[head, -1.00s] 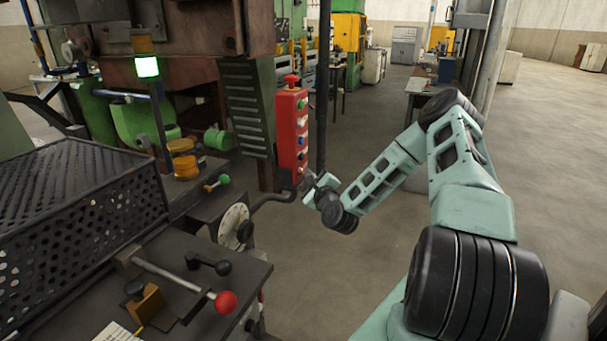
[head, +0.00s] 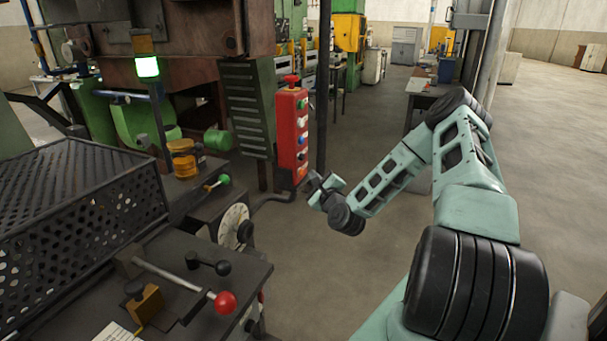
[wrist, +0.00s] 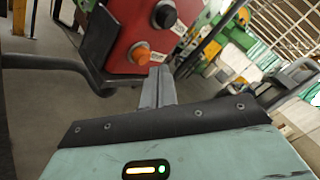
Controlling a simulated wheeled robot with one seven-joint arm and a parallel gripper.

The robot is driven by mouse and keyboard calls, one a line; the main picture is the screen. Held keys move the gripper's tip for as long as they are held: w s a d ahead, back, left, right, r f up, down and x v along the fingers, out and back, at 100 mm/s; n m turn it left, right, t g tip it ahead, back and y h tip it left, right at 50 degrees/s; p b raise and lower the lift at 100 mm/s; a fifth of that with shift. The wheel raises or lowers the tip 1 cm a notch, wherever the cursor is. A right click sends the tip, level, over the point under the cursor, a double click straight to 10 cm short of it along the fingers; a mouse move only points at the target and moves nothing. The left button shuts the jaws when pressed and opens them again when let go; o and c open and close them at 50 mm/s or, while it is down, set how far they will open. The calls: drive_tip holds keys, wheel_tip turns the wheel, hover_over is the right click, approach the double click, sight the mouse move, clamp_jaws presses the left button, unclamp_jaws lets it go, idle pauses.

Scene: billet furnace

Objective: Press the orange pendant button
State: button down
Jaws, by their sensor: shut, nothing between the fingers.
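The red pendant box (head: 291,130) hangs upright left of my gripper, with a column of several buttons on its face. The orange button (head: 302,171) is the lowest one. In the wrist view the orange button (wrist: 139,54) sits just above and left of my fingertips, with a black button (wrist: 165,15) above it. My gripper (head: 313,180) is shut and empty, close to the lower end of the pendant. In the wrist view the shut fingers (wrist: 160,72) point at the pendant's lower face; I cannot tell whether they touch it.
A dark curved pipe (head: 270,199) runs to the pendant's bottom. A dark vertical post (head: 322,110) stands behind the pendant. A bench with a red-knobbed lever (head: 225,302) and a perforated guard (head: 80,220) fill the left. The floor to the right is open.

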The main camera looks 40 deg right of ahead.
drive_tip(key=shift+s+d, duration=0.3)
drive_tip(key=shift+s, duration=0.5)
drive_tip(key=shift+s+d, duration=0.35)
drive_tip(key=shift+s, duration=0.4)
drive_tip(key=shift+s+d, duration=0.3)
drive_tip(key=shift+s, duration=0.5)
drive_tip(key=a+n+g+y, duration=0.8)
drive_tip(key=a+n, duration=1.1)
drive_tip(key=n, duration=0.1)
drive_tip(key=s+a+r+n+g, duration=0.3)
drive_tip(key=s+a+r+n, duration=0.2)
drive_tip(key=s+a, duration=0.15)
drive_tip(key=s+a+r+n+g, duration=0.4)
drive_tip(key=s+a+n, duration=0.15)
drive_tip(key=s, duration=0.25)
drive_tip(key=s+a+r+n+g, duration=0.2)
drive_tip(key=s+a+n, duration=0.6)
drive_tip(key=s+a, duration=0.5)
drive_tip(key=a, duration=0.4)
drive_tip(key=shift+s+a, duration=0.25)
drive_tip(key=shift+a, duration=0.05)
